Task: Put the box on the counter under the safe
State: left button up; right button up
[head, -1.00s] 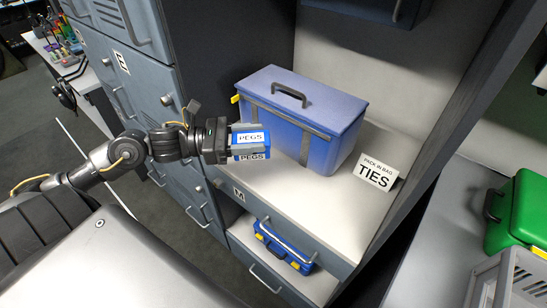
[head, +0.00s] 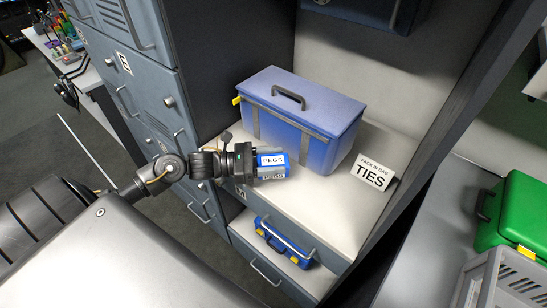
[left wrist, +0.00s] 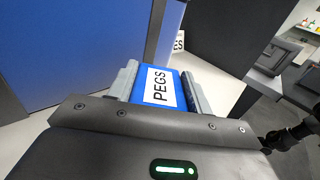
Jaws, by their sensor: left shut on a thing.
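My left gripper (head: 258,162) is shut on a small blue box (head: 271,152) with a white PEGS label. The gripper and box are in front of the large blue case, over the front part of the white counter (head: 310,205). I cannot tell whether the box touches the counter. In the left wrist view the PEGS box (left wrist: 160,87) sits between the two grey fingers, label facing the camera. No safe can be clearly made out; a dark blue-grey unit (head: 375,12) is cut off at the top. My right gripper is not in view.
The large blue case (head: 300,115) with a handle fills the counter's back left. A TIES sign (head: 372,172) stands at its right. A smaller blue case (head: 283,242) lies on the shelf below. A green case (head: 515,215) and grey crate (head: 505,280) are at right.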

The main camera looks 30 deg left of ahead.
pick_arm(q)
jog(key=shift+f, duration=0.2)
jog(key=o, duration=1)
jog(key=shift+r, duration=0.1)
jog(key=shift+r, duration=0.2)
jog(key=shift+b+v, duration=1.7)
jog(key=shift+v, duration=4.3)
jog(key=shift+f, duration=0.15)
